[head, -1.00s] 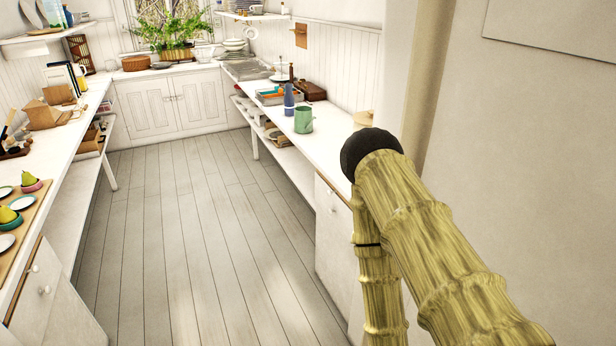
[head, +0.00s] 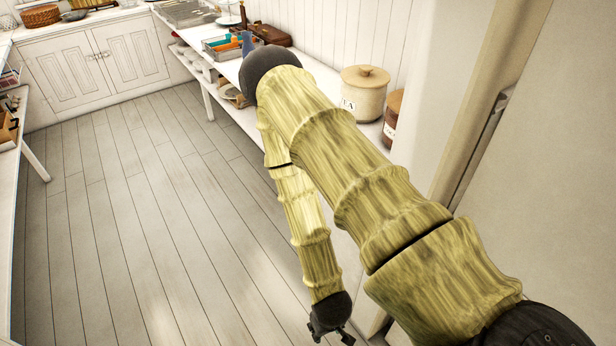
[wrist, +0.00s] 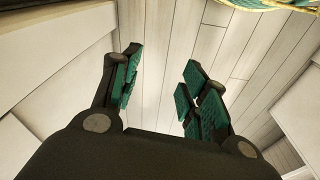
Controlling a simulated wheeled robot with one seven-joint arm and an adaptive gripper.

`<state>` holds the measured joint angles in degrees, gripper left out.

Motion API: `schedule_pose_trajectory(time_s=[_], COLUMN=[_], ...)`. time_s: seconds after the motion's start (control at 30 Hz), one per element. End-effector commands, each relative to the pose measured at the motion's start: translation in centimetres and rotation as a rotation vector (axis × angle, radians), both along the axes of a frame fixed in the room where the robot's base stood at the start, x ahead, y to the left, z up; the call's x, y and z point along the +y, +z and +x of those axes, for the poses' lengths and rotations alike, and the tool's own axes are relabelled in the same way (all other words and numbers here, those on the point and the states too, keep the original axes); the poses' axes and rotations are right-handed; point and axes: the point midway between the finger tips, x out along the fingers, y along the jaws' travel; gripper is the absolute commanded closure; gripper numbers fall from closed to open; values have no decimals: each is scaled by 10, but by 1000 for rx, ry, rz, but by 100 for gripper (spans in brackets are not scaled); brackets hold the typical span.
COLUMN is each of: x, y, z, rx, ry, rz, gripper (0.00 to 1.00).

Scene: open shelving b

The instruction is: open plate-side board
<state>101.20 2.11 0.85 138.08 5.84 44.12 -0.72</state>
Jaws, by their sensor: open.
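My gripper (head: 331,334) hangs low at the bottom of the head view, beside the right-hand counter and over the floor. In the wrist view its two green-padded fingers (wrist: 162,88) are spread apart, with only floorboards between them. I cannot pick out the plate-side board for sure. White panels (wrist: 50,75) stand left of the fingers in the wrist view, and I cannot tell whether one is that board. The left counter's plates and knobbed front are outside the head view. My arm hides much of the right counter's front.
The right counter (head: 310,68) carries a lidded cream jar (head: 364,92), a brown jar (head: 393,117) and a tray of items (head: 226,45). Panelled cupboard doors (head: 97,62) stand at the back. The plank floor (head: 140,220) is clear. A wall edge rises at right.

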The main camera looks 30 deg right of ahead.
Motion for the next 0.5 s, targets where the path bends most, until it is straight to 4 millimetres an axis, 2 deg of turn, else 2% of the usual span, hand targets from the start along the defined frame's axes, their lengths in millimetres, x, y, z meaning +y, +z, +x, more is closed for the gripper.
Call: schedule_pose_trajectory(time_s=[0.03,0.07,0.1,0.2,0.3,0.4,0.5], x=[-4,-7,-12,-27,-44,-60,-73], y=[-12,-15,-18,-17,-6,14,39], z=[29,47,74,141,200,250,288], rx=[-71,-117,-185,-362,-528,-680,-813], ry=[-32,-56,-91,-187,-289,-397,-511], rz=[-29,-52,-85,-179,-279,-386,-497], gripper=[56,56,56,56,56,56,56])
